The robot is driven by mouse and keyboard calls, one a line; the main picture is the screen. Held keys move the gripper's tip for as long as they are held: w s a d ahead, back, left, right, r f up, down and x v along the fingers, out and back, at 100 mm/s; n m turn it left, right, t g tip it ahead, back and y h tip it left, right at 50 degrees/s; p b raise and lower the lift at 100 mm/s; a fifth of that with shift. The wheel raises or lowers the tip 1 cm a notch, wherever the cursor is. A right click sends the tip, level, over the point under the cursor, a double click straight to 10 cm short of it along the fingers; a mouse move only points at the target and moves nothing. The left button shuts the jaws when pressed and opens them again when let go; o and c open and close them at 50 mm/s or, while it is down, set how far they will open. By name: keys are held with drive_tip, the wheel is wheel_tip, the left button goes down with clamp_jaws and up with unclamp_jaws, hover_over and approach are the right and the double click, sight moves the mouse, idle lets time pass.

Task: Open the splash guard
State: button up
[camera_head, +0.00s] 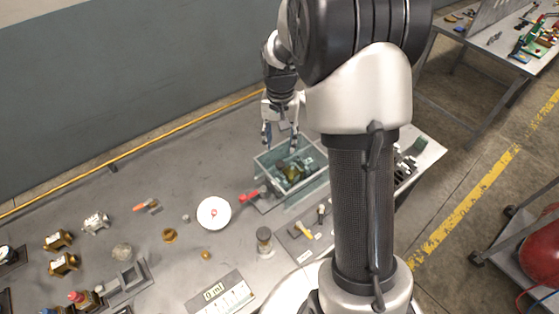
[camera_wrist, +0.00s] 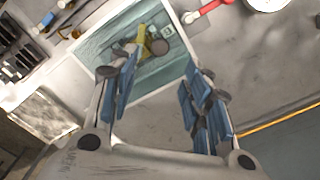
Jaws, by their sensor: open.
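A box-like station with pale walls (camera_head: 262,172) and a teal, glassy-looking inside stands on the table under my gripper. I cannot tell the splash guard apart from its walls. The box also shows in the wrist view, with a pale rim (camera_wrist: 181,30) and an olive-yellow part (camera_wrist: 141,40) inside. My gripper (camera_head: 281,132) is above the back edge of the box in the head view, pointing down. In the wrist view its blue-padded fingers (camera_wrist: 162,68) are wide apart with nothing between them. I cannot tell whether either finger touches the box.
A red-handled item (camera_head: 250,196) lies just left of the box, near a white round dish (camera_head: 214,213). A small jar (camera_head: 264,240) and a yellow-handled tool (camera_head: 303,231) are in front. Brass parts (camera_head: 58,240) stand at the left. The table behind the box is mostly clear up to the wall.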

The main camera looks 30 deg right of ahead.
sight(280, 163)
wheel_tip(280, 163, down, 10)
drive_tip(key=shift+r+b, duration=0.25)
drive_tip(key=shift+b, duration=0.6)
drive_tip(key=shift+c, duration=0.3)
clamp_jaws()
